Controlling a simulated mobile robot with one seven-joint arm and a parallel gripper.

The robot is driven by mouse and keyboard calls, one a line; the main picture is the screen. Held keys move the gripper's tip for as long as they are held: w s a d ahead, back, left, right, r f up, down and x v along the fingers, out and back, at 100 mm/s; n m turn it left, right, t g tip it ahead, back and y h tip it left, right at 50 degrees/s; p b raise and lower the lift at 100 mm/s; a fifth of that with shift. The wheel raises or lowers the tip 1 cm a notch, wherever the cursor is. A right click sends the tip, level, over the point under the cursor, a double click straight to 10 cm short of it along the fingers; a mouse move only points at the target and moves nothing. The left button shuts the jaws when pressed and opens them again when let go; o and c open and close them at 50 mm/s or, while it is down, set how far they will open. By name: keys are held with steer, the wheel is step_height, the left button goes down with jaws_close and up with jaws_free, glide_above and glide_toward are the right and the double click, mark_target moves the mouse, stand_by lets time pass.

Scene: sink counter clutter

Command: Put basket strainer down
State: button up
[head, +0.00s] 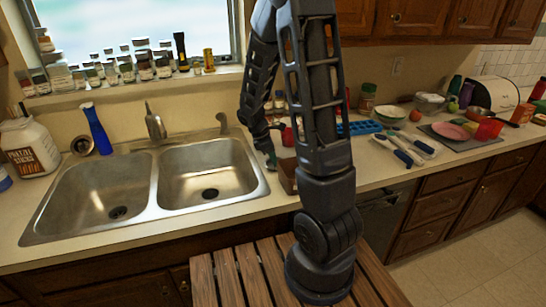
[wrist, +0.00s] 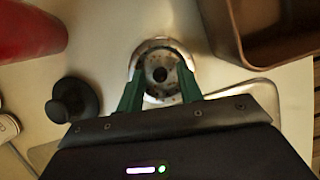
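The basket strainer (wrist: 162,72) is a round metal cup with a dark centre. In the wrist view it sits between the two green fingers of my gripper (wrist: 160,85), which meet its rim on both sides. The pale counter shows behind it; I cannot tell whether it touches the counter or is slightly above it. The strainer cannot be made out there.
A brown box (wrist: 268,35) is close on the right in the wrist view. A red object (wrist: 28,28) and a black knobbed piece (wrist: 72,100) are on the left. The double sink (head: 160,185) lies left of my gripper. Bowls and utensils crowd the counter further right.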

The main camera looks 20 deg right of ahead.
steer(key=shift+r, duration=0.1)
steer(key=s+v, duration=0.1)
steer(key=v, duration=1)
steer(key=s+d+r+m+t+y, duration=0.1)
steer(key=s+r+m+t+y, duration=0.1)
steer(key=s+r+m, duration=0.5)
steer(key=s+d+r+m+t+y, duration=0.2)
steer(key=s+r+m, duration=0.6)
steer(key=s, duration=0.5)
steer(key=shift+d+m+t+y, duration=0.35)
steer(key=shift+m+t, duration=0.25)
steer(key=shift+t, duration=0.1)
steer(key=shift+o, duration=0.2)
